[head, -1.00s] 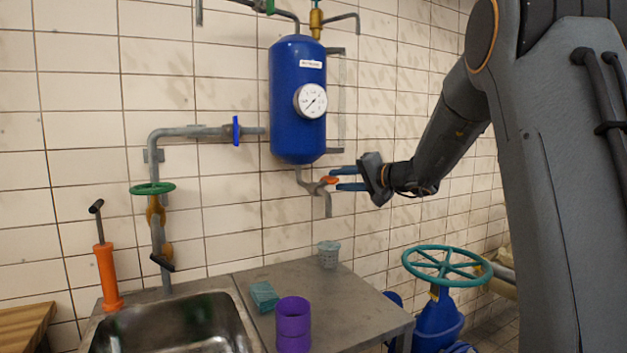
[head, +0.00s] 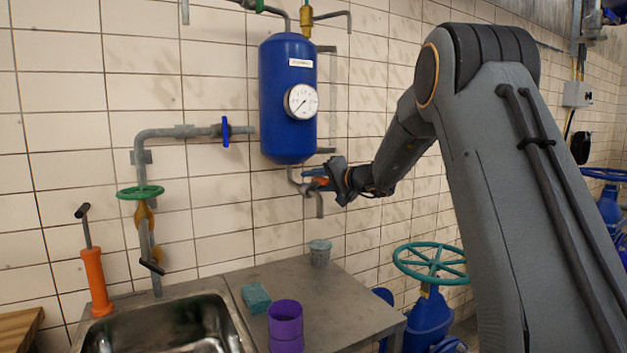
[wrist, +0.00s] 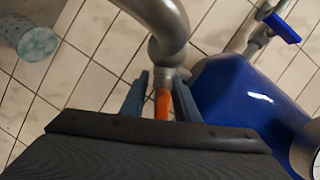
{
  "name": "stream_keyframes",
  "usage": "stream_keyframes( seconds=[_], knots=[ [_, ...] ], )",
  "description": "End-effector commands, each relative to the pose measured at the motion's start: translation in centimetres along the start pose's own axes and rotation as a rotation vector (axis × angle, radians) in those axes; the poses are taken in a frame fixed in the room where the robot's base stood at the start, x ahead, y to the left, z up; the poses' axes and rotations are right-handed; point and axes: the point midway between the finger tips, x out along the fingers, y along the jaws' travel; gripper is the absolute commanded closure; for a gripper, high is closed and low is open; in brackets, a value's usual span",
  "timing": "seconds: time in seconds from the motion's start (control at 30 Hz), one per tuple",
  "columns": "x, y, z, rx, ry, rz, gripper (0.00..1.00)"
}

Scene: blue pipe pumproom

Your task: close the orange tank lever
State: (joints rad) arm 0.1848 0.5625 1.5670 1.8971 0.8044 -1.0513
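The orange tank lever (head: 318,181) is on the grey outlet pipe under the blue tank (head: 287,95). In the head view it is mostly hidden by my gripper (head: 312,180), whose blue fingers reach left to it. In the wrist view the orange lever (wrist: 162,104) lies between the two blue fingers of my gripper (wrist: 160,95). The fingers are apart, with a gap visible on both sides of the lever near the tips. The grey curved pipe (wrist: 160,20) is just beyond the fingertips.
Below are a grey counter (head: 345,300) with a small grey cup (head: 320,253), a teal sponge (head: 256,297) and a purple cup (head: 286,322). A sink is at the left. A teal handwheel (head: 430,262) stands right of the counter. A tiled wall is close behind the tank.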

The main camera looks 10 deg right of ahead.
Motion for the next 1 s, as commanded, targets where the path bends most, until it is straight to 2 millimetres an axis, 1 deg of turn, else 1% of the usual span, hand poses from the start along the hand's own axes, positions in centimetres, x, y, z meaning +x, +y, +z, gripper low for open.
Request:
stream_keyframes(
  seconds=[0.17,0.2,0.33,0.67,1.0],
  knots=[
    [-0.07,0.06,-0.09,0.000,0.001,0.001,0.72],
    [-0.08,0.06,-0.10,0.000,0.001,0.001,0.79],
    [-0.11,0.07,-0.13,0.000,0.002,0.001,1.00],
    [-0.16,0.07,-0.15,0.006,0.002,0.021,1.00],
    [-0.30,0.38,-0.23,0.047,0.003,0.154,1.00]
  ],
)
